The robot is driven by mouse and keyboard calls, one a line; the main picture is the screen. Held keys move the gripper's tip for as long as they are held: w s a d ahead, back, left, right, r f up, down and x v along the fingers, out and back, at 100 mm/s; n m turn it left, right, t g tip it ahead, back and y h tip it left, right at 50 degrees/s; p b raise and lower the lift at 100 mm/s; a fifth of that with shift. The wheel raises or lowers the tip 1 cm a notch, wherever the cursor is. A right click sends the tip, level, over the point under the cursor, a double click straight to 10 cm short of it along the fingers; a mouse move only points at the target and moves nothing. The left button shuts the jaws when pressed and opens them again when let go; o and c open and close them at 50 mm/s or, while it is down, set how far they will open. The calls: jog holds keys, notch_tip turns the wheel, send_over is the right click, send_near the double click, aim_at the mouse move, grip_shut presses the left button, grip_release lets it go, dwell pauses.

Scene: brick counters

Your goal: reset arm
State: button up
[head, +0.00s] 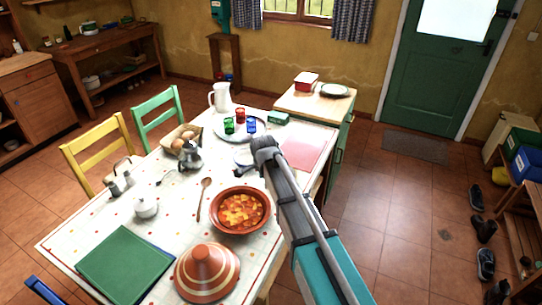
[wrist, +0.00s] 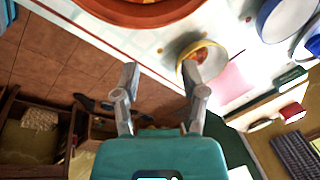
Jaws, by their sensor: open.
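My arm reaches from the lower right of the head view up over the right side of the patterned table (head: 105,228). Its gripper end is mostly hidden behind the arm in that view. In the wrist view my gripper (wrist: 160,75) is open, its two grey fingers apart with nothing between them. The fingers point toward the table edge. A small pale bowl with orange contents (wrist: 203,50) appears just beyond the right finger, and I cannot tell the exact gap.
The stew dish (head: 250,228) and the striped tagine lid (head: 207,275) stand left of my arm. A tray (head: 222,134) holds coloured glasses. A pink mat (head: 305,150) lies right of the arm. The tiled floor (head: 375,210) at right is largely clear.

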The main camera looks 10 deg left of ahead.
jog(key=s+d+n+g, duration=0.1)
jog(key=s+d+n, duration=0.2)
jog(key=s+d, duration=0.3)
jog(key=s+d+n+g, duration=0.1)
jog(key=s+d+n, duration=0.3)
jog(key=d, duration=1.1)
jog(key=s+d+n, duration=0.4)
jog(key=s+d, duration=0.4)
jog(key=d, duration=0.2)
jog(key=shift+s+d+f+g+h, duration=0.25)
jog(key=shift+d+g+h, duration=0.05)
jog(key=shift+d+g, duration=0.1)
jog(key=shift+a, duration=0.2)
